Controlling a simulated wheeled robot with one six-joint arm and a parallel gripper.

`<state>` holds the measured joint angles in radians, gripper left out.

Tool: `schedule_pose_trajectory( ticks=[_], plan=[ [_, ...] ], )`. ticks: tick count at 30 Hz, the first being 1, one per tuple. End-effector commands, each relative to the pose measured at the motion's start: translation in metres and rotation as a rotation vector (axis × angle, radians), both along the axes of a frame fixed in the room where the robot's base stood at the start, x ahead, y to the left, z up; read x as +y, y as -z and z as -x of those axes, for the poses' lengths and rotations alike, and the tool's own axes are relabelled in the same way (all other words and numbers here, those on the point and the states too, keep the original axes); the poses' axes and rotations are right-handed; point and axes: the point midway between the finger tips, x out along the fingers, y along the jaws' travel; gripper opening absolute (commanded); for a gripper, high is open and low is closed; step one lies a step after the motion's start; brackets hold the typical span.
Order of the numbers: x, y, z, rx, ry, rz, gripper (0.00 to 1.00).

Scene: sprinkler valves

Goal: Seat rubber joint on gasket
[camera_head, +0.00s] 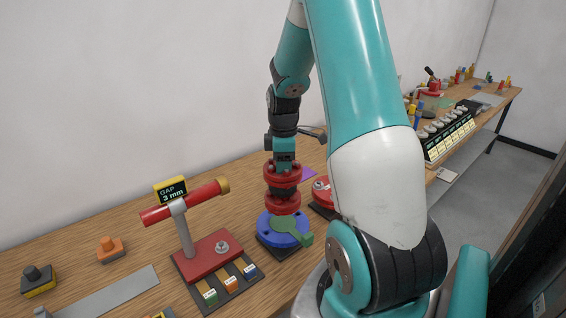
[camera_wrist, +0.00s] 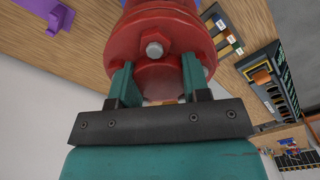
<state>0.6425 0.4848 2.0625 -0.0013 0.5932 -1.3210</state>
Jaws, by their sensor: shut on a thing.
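The rubber joint (camera_head: 283,201) has red bolted flanges with a dark band between them. It stands upright above a round blue flange (camera_head: 277,236) on a dark base plate. A green tabbed piece, seemingly the gasket (camera_head: 292,231), lies at the blue flange. Whether the joint touches the gasket or hangs just above it, I cannot tell. My gripper (camera_head: 284,160) points down at the joint's top. In the wrist view my gripper (camera_wrist: 160,78) has its two teal fingers shut on the red rubber joint (camera_wrist: 168,38), which hides most of the blue flange.
A red stand with a gap sign (camera_head: 172,190) and coloured blocks is close by on the left. A red round part (camera_head: 322,192) stands just right of the blue flange. An orange block (camera_head: 110,249) and a grey strip (camera_head: 108,293) lie farther left.

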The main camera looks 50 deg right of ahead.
Motion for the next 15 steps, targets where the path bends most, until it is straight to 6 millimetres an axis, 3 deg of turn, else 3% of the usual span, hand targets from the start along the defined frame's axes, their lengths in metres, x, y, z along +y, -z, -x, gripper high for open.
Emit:
schedule_pose_trajectory(
  ticks=[15],
  plan=[
    [0.001, 0.048, -0.001, -0.001, -0.001, 0.001, 0.00]
  ],
)
